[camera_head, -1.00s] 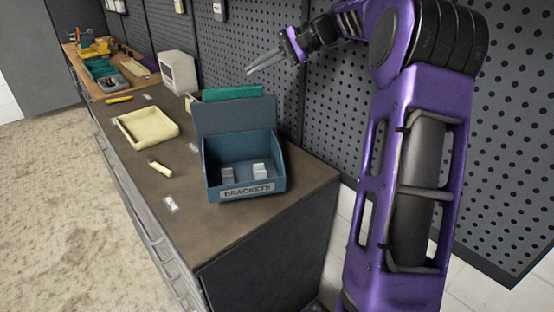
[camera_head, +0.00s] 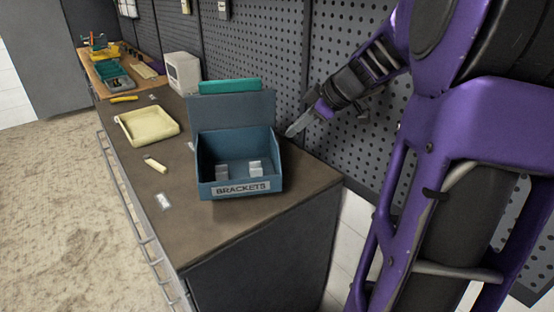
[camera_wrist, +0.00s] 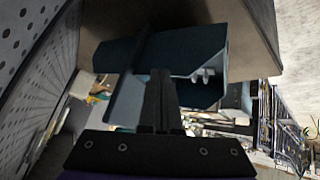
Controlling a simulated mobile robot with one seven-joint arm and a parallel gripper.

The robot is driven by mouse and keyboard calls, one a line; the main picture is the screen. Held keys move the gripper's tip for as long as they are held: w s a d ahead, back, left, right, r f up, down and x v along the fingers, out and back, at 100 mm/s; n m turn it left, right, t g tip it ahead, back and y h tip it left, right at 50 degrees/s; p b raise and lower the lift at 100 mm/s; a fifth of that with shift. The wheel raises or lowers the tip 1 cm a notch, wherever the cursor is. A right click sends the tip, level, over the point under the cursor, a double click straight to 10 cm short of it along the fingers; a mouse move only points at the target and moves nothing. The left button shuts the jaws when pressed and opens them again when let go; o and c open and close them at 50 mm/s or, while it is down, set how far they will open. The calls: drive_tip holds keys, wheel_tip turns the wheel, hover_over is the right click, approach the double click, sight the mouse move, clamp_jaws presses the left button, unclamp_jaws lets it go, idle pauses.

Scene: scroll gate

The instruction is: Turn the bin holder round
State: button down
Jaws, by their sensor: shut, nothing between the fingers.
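The bin holder is a dark blue open-front bin (camera_head: 238,190) with a tall back panel (camera_head: 232,110) and a "BRACKETS" label on its front lip. It stands upright near the counter's near end, its label facing my head camera. Several small pale brackets (camera_head: 256,168) are inside. My gripper (camera_head: 291,131) is shut and empty, just right of the holder's back right side, between it and the pegboard. In the wrist view the shut fingers (camera_wrist: 160,78) overlap the blue bin (camera_wrist: 200,45). I cannot tell whether they touch it.
A teal object (camera_head: 230,86) shows behind the back panel. A cream tray (camera_head: 147,126), a small cream-handled tool (camera_head: 155,164) and a white box (camera_head: 182,72) are on the counter (camera_head: 190,235). The pegboard (camera_head: 335,60) closes off the right side.

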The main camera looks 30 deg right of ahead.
drive_tip(key=w+f+n, duration=0.1)
drive_tip(key=f, duration=0.3)
drive_tip(key=w+a+f+n+b, duration=0.1)
drive_tip(key=f, duration=0.3)
drive_tip(key=w+f+n+h+b, duration=0.1)
drive_tip(key=f+n, duration=0.1)
drive_tip(key=f, duration=0.2)
drive_tip(key=shift+w+a, duration=0.1)
drive_tip(key=shift+a, duration=0.25)
drive_tip(key=shift+w+d+r, duration=0.15)
drive_tip(key=shift+w+d, duration=0.05)
drive_tip(key=shift+w, duration=0.4)
drive_tip(key=shift+w+d+r, duration=0.1)
drive_tip(key=shift+w+d, duration=0.1)
drive_tip(key=shift+w, duration=0.4)
drive_tip(key=shift+w+d, duration=0.25)
drive_tip(key=shift+w, duration=0.45)
drive_tip(key=shift+d, duration=0.1)
